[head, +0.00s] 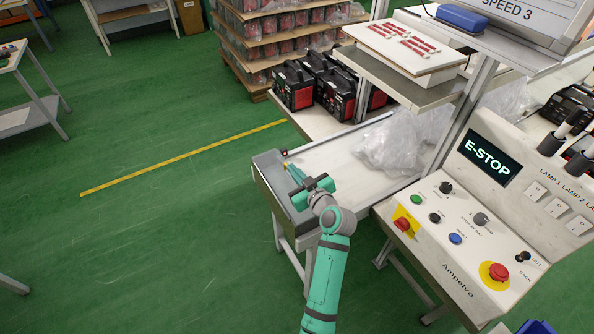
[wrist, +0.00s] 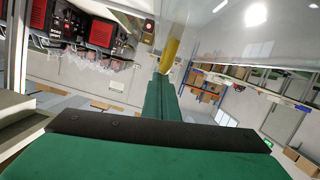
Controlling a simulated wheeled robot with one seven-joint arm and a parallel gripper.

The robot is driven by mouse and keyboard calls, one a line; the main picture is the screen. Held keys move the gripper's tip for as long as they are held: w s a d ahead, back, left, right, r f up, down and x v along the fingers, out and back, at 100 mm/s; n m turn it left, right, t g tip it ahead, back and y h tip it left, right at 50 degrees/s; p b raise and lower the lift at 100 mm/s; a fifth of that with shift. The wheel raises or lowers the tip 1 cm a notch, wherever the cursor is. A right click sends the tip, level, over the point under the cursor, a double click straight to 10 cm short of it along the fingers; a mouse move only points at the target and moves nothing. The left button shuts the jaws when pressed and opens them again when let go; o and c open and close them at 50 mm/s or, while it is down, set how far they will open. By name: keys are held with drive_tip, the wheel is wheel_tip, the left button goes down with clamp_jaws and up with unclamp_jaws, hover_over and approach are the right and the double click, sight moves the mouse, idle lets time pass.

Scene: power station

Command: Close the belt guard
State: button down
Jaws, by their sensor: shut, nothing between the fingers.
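The belt table (head: 325,165) stands left of the control panel, with a grey side piece (head: 268,182) along its left end that looks like the belt guard; I cannot tell its exact angle. My gripper (head: 294,172) is at that end, fingers pointing away from me. In the wrist view the green fingers (wrist: 160,92) are together and empty. Their tips are at or very close to a yellow handle-like piece (wrist: 169,56) under a pale glossy panel (wrist: 245,25). I cannot tell whether they touch. The gripper and arm hide part of the table's front.
The control panel (head: 455,235) with an E-STOP display and red button stands close on the right. Clear plastic wrap (head: 395,142) lies on the belt table, with black and red units (head: 340,95) behind. Green floor (head: 150,240) is clear on the left.

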sight(293, 184)
drive_tip(key=s+d+r, duration=0.3)
drive_tip(key=s+r, duration=0.3)
drive_tip(key=s, duration=0.3)
drive_tip(key=shift+d+r, duration=0.15)
drive_tip(key=shift+d, duration=0.25)
